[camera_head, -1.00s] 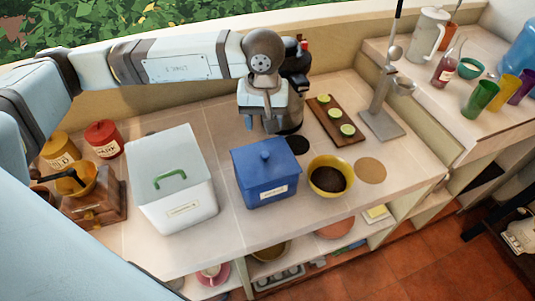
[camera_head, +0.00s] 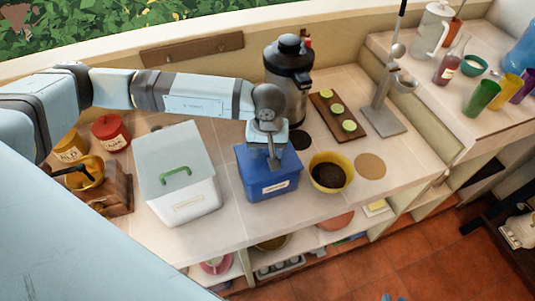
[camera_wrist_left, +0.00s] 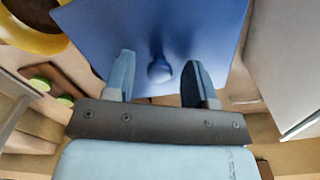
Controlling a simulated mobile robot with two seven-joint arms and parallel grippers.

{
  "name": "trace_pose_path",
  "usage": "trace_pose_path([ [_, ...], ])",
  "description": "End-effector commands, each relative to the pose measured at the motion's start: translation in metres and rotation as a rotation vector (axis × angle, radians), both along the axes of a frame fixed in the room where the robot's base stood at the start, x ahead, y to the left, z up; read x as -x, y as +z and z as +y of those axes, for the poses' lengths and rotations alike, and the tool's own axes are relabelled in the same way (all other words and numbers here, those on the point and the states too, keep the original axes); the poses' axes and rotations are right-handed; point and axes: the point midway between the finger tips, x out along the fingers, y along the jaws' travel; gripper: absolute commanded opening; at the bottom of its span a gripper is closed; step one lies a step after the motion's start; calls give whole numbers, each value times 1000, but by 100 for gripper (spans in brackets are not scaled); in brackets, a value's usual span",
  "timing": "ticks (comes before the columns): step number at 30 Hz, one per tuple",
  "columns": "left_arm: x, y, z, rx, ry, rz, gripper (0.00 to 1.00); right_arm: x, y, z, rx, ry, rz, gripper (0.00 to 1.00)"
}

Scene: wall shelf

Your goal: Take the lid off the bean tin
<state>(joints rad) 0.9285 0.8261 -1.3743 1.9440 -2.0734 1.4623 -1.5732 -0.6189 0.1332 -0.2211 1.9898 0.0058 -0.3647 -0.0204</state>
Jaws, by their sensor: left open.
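The blue square tin (camera_head: 268,188) stands on the counter with a small pale label on its front, too small to read. I take it for the bean tin. Its blue lid (camera_wrist_left: 205,25) is on, with a round knob (camera_wrist_left: 159,70) in the middle. My left gripper (camera_head: 273,163) is over the lid, pointing down, and hides the knob in the head view. In the left wrist view its open fingers (camera_wrist_left: 157,78) lie either side of the knob, with gaps. A small blue bit at the head view's bottom edge may be my right gripper's tip (camera_head: 389,297).
A white bin (camera_head: 187,207) with a green handle stands left of the tin. A yellow bowl (camera_head: 347,179) of dark contents is close on its right. A dark urn (camera_head: 290,75) and a board (camera_head: 325,110) with lime slices are behind.

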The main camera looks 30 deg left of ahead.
Motion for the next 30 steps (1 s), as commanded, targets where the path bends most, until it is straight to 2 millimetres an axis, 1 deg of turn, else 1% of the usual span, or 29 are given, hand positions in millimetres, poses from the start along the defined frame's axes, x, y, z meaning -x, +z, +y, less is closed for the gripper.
trace_pose_path([
  [2, 0, 0, 0, 0, 0, 0, 51, 1, -2, 0, 1, 0, 3, 28],
  [5, 0, 0, 0, 0, 0, 0, 30, 2, -3, 0, 0, 0, 6, 28],
  [6, 0, 0, 0, 0, 0, 0, 21, 2, -3, 0, 1, 0, 7, 28],
  [9, 0, 0, 0, 0, 0, 0, 1, 2, -3, 0, 1, 0, 7, 28],
  [17, 0, 1, 0, 1, 1, 0, 0, 2, -3, 1, 0, 1, 7, 28],
  [22, -1, 7, 0, 2, 1, -1, 0, 2, -4, 1, -1, 2, 6, 28],
  [26, -1, 22, 0, 2, 1, -4, 0, 2, -8, 2, -2, 2, 6, 28],
  [29, -1, 40, 0, 2, 0, -5, 0, 2, -12, 2, -4, 3, 6, 28],
  [30, -1, 49, 0, 2, 0, -5, 0, 2, -14, 3, -4, 3, 6, 28],
])
